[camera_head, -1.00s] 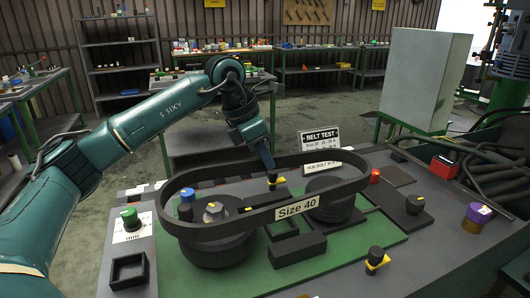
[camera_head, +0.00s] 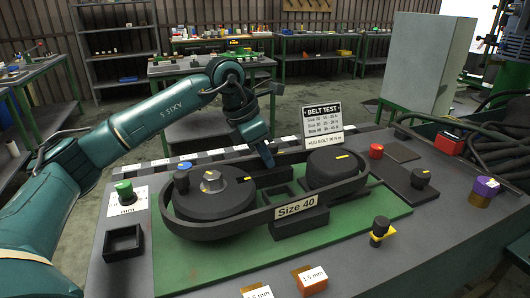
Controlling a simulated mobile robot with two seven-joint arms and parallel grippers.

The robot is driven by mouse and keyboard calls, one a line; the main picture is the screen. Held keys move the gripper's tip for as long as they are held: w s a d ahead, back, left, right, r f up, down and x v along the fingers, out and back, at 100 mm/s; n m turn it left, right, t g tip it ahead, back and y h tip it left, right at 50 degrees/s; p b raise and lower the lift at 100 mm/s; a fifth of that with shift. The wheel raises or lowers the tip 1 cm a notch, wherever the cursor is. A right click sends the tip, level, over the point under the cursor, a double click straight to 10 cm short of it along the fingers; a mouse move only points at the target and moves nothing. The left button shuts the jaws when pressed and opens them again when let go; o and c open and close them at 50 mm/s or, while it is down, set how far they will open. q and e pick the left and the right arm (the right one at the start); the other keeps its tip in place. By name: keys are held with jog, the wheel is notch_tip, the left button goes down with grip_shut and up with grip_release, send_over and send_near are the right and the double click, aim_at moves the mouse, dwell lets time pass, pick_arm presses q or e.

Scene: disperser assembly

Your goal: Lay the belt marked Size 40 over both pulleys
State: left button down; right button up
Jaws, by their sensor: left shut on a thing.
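The black belt marked Size 40 (camera_head: 297,207) is a long loop with its white label facing me. It encircles both pulleys at a low height, its front run passing in front of them. The left pulley (camera_head: 235,202) is a dark disc with a grey hex nut on top; the right pulley (camera_head: 345,168) is a dark disc with a yellow mark. My left gripper (camera_head: 268,160) reaches down from behind and is shut on the belt's back run, between the pulleys. Its fingertips are small and partly hidden. I cannot tell how fully the belt touches each pulley. My right gripper is out of view.
The pulleys stand on a green plate (camera_head: 200,262) on a grey table. A green button (camera_head: 124,189), a black tray (camera_head: 122,243) and a red button (camera_head: 376,151) sit around it. Two labelled blocks lie in front. A Belt Test sign (camera_head: 323,119) stands behind.

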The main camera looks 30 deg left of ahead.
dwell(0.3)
pick_arm(q)
jog(key=c, duration=1.5)
grip_release()
jog(key=shift+f, duration=0.15)
jog(key=v, duration=1.3)
jog(key=shift+p, duration=0.3)
